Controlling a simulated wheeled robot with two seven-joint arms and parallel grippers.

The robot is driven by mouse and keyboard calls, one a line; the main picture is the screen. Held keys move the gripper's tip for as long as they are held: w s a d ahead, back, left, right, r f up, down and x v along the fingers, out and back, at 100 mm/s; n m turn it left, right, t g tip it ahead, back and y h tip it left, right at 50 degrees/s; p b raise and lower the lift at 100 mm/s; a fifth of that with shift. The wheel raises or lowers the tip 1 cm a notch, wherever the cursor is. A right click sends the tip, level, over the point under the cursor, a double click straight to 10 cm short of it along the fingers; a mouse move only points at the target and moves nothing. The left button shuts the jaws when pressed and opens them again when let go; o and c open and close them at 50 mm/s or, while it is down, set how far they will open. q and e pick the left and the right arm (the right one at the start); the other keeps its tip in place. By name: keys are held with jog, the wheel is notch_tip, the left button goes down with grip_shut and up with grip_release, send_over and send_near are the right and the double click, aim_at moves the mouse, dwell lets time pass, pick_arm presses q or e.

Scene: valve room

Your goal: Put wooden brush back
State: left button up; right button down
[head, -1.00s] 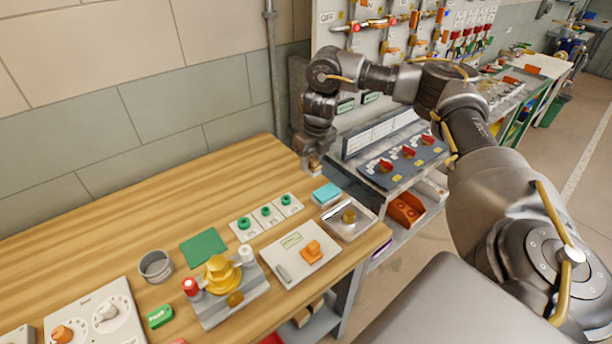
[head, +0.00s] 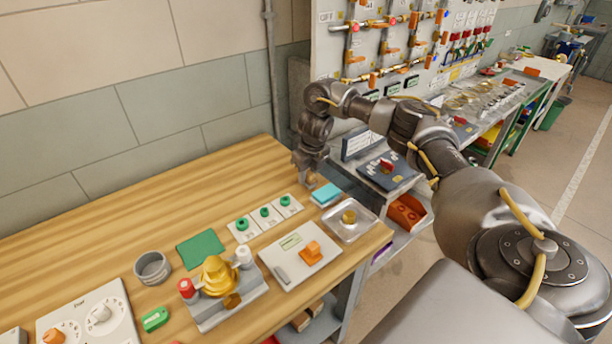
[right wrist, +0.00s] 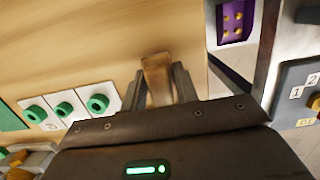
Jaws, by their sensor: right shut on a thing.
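My right gripper (head: 306,172) is over the far right end of the wooden workbench (head: 130,210), pointing down, near its edge. In the right wrist view, its fingers (right wrist: 158,88) are shut on a tan wooden piece, which I take to be the wooden brush (right wrist: 156,72). Its bristles are not clear to see. In the head view the brush is mostly hidden by the gripper and very small. I cannot tell whether it touches the bench top. My left gripper is not in view.
Near the gripper are a turquoise block (head: 326,193), a metal tray (head: 349,226) with a brass part, and a row of green-ringed cards (head: 265,217). A valve fixture (head: 222,285) stands in front. The bench's back left is clear.

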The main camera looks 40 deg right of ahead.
aim_at(312, 175)
jog(key=shift+a+r, duration=0.1)
jog(key=c, duration=1.1)
grip_release()
jog(key=shift+f, duration=0.2)
jog(key=shift+o, duration=0.2)
jog(key=shift+r, duration=0.1)
jog(key=shift+r, duration=0.3)
notch_tip(312, 175, up, 12)
jog(key=s+p, duration=0.2)
jog(key=shift+f, duration=0.25)
